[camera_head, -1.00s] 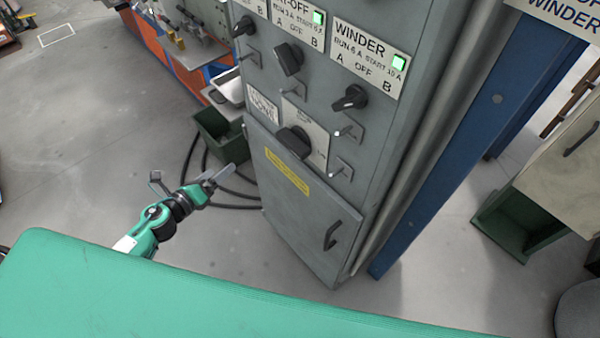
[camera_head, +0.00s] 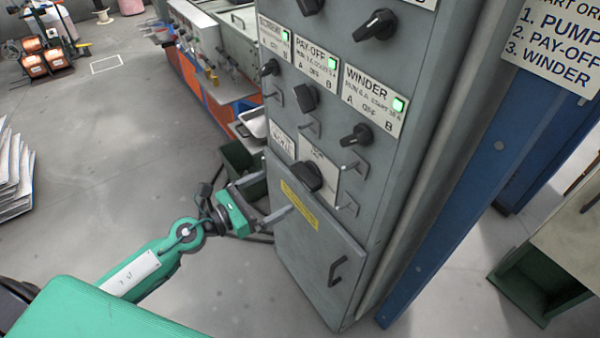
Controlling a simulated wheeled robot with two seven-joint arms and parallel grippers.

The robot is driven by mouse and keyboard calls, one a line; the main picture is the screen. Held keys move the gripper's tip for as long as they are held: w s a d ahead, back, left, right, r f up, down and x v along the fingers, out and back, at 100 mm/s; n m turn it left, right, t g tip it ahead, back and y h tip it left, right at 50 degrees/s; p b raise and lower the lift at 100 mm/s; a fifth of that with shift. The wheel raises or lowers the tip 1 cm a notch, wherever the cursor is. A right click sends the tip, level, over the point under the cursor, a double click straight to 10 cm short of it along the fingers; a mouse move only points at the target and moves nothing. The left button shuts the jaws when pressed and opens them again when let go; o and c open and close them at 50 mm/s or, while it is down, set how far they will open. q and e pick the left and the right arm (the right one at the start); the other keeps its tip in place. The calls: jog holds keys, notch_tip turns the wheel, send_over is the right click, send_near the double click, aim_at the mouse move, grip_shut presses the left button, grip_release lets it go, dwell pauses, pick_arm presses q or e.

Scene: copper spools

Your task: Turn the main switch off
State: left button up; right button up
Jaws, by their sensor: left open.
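A grey control cabinet (camera_head: 380,215) stands in the middle of the head view. Its lowest large black rotary knob (camera_head: 307,176) sits on a pale plate (camera_head: 326,168) just above the cabinet door. The plate's lettering is too small to read, so I cannot confirm that it is the main switch. My left gripper (camera_head: 275,195) is open and empty. It is to the left of this knob and slightly lower, with its fingers pointing right toward the cabinet; it appears apart from the knob. My right gripper is not in view.
Above are the winder knob (camera_head: 356,135), the pay-off knob (camera_head: 305,98) and several others. A green winder lamp (camera_head: 399,105) is lit. The door has a yellow label (camera_head: 298,203) and a black handle (camera_head: 336,271). A green bin (camera_head: 240,165) stands behind my left gripper.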

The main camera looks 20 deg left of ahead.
aim_at(300, 178)
pick_arm(q)
jog(key=p+x, duration=0.3)
jog(key=x, duration=0.4)
jog(key=shift+w+d+r, duration=0.1)
jog(key=shift+w+d, duration=0.15)
jog(key=shift+w, duration=0.1)
jog(key=shift+w+d, duration=0.35)
jog(key=shift+w, duration=0.1)
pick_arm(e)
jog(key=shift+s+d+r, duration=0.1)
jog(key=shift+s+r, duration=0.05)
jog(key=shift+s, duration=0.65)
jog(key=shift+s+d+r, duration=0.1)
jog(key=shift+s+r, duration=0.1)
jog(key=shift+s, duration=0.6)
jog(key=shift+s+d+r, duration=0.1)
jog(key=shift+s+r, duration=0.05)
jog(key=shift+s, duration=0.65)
pick_arm(q)
jog(key=c, duration=0.9)
